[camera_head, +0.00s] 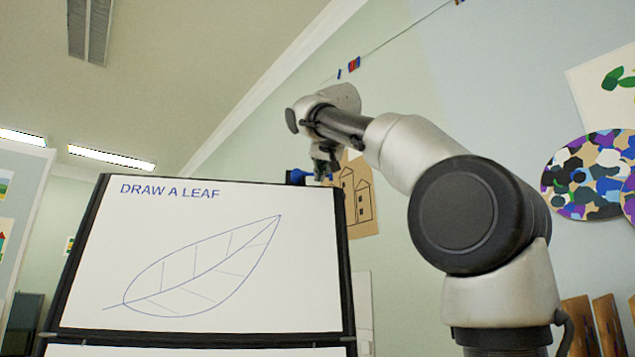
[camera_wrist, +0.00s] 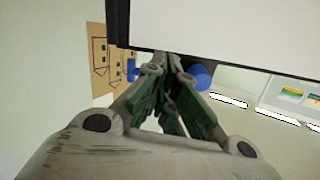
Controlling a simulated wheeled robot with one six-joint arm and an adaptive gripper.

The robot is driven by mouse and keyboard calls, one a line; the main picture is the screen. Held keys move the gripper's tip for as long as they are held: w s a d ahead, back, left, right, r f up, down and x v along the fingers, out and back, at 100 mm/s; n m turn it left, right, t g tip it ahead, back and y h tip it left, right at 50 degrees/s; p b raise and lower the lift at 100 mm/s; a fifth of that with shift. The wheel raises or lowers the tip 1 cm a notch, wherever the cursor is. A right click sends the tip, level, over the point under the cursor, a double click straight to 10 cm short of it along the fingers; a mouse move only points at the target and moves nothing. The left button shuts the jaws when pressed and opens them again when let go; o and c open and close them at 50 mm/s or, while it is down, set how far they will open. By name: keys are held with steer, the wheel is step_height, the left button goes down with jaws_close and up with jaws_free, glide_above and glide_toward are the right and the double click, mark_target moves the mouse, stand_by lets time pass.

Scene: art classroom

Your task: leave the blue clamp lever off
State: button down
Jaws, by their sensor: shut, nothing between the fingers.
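The blue clamp lever (camera_head: 297,176) sits at the top right corner of the whiteboard easel. In the wrist view a thick rounded blue part (camera_wrist: 201,75) shows right of my fingers and a thinner blue end (camera_wrist: 132,71) shows left of them. My fingers hide the stretch between.
The whiteboard (camera_head: 230,250) with a leaf drawing stands close by, its black frame (camera_head: 345,270) beside my gripper. A brown paper drawing (camera_head: 362,200) hangs on the wall behind. A large painted palette (camera_head: 590,175) is on the right wall.

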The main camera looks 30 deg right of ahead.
steer(key=v, duration=0.6)
stand_by(0.7)
steer(key=w+a+f+n+g+y, duration=0.1)
steer(key=w+a+f+n, duration=0.1)
steer(key=f, duration=0.4)
steer(key=w+a+f+n+g+y, duration=0.1)
steer(key=w+a+f+n, duration=0.15)
steer(key=f, duration=0.35)
steer(key=s+f+n+g+y, duration=0.2)
steer(key=s+f+n+g, duration=0.15)
steer(key=f, duration=1.65)
steer(key=s+d+f+m+g, duration=0.1)
steer(key=s+d+f+g, duration=0.1)
steer(key=s+f, duration=0.9)
steer(key=s+d+f+m+g+y, duration=0.1)
steer(key=s+d+f+g, duration=0.2)
steer(key=s+f, duration=0.8)
steer(key=shift+s+d+f+m, duration=0.2)
steer(key=shift+s+f+m, duration=0.15)
steer(key=shift+f, duration=3.25)
